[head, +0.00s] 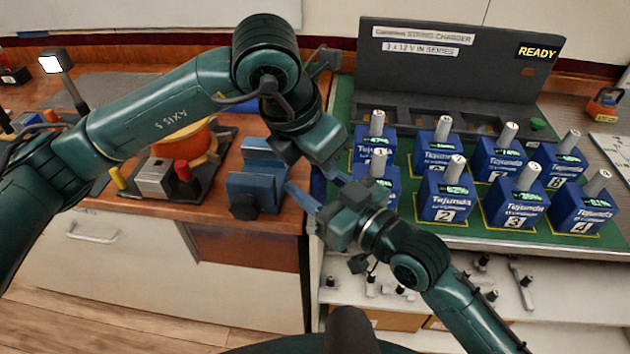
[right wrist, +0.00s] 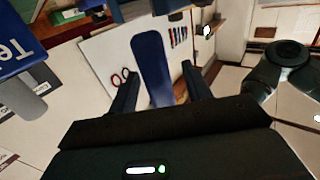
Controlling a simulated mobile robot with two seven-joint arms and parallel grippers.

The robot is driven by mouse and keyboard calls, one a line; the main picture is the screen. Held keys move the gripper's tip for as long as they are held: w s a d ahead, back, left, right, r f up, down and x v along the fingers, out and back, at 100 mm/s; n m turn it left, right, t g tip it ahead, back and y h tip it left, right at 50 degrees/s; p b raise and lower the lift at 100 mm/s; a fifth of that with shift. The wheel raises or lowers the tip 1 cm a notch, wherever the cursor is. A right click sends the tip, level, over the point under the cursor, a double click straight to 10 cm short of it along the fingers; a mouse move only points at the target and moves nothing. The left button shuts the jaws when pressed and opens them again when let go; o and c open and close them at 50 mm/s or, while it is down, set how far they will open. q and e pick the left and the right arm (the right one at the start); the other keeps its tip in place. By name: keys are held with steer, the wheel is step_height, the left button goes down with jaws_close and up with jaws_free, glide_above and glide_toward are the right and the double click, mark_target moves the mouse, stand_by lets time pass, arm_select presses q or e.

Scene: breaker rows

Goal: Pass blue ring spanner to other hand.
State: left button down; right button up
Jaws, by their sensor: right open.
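The blue ring spanner (right wrist: 150,65) shows in the right wrist view as a long blue shape, lying in the gap between the two fingers of my right gripper (right wrist: 158,85). The fingers stand apart on either side of it, clear of its edges. In the head view my right gripper (head: 308,182) is open and points up and left, close under the end of my left arm. My left gripper (head: 303,152) is partly hidden there by its own wrist, so its jaws do not show clearly. The spanner is hard to make out in the head view.
Several blue battery blocks (head: 450,200) stand on a green mat to the right, close to my right arm. A grey charger panel (head: 455,58) rises behind them. A blue vise-like block (head: 256,180) sits on the wooden bench to the left. A lower shelf holds small parts.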

steer(key=shift+c, duration=0.2)
jaws_close()
arm_select(q)
steer(key=c, duration=1.3)
jaws_free()
